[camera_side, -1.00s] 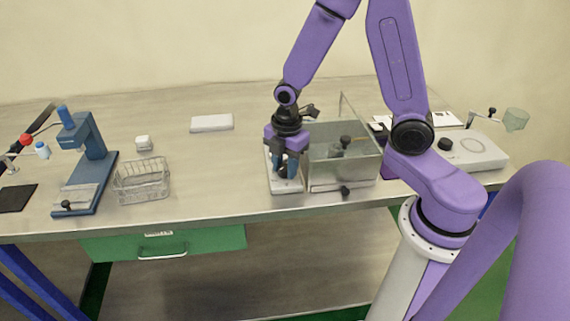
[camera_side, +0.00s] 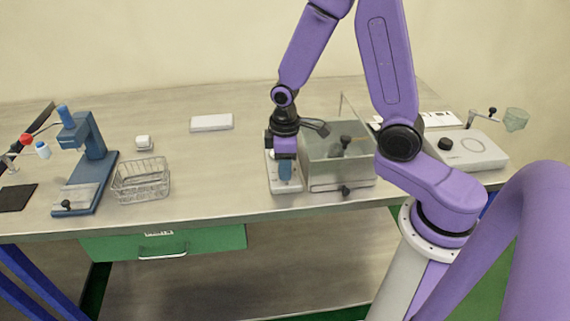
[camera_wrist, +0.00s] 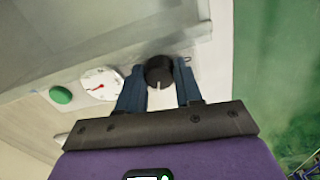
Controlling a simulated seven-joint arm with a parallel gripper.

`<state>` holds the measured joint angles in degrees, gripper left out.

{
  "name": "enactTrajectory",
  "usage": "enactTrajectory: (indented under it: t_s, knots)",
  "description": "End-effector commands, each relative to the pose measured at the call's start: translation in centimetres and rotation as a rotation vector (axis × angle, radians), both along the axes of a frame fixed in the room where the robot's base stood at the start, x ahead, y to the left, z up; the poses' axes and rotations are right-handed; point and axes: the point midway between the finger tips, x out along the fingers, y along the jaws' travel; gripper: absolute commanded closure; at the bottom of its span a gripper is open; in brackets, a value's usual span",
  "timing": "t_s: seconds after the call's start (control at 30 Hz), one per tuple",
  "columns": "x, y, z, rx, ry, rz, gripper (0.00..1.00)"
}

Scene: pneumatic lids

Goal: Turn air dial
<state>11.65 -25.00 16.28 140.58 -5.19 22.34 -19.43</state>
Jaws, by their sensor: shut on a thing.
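The air dial is a round black knob (camera_wrist: 159,72) with a pale pointer line, on a light panel in the wrist view. My gripper (camera_wrist: 160,78) has its two blue fingers on either side of the knob, shut on it. In the side view my gripper (camera_side: 285,172) points down at the narrow white panel (camera_side: 272,183) left of the clear box. The knob is hidden there behind the fingers. A round white gauge (camera_wrist: 101,85) with a red needle sits left of the knob in the wrist view, with a green button (camera_wrist: 61,95) beyond it.
A clear-walled box (camera_side: 340,170) stands close to the right of my gripper. A wire basket (camera_side: 140,181) and a blue press-like stand (camera_side: 90,165) are to the left. The table between the basket and the panel is clear. A green drawer (camera_side: 165,243) hangs below the front edge.

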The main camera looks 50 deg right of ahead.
Motion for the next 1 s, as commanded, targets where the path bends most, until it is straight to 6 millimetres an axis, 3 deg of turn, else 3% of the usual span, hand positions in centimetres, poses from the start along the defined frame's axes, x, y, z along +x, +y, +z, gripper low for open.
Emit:
enactTrajectory:
  t_s: [1.0]
  knots:
    - [0.13,0.05,0.07,0.0,-0.001,-0.95,0.96]
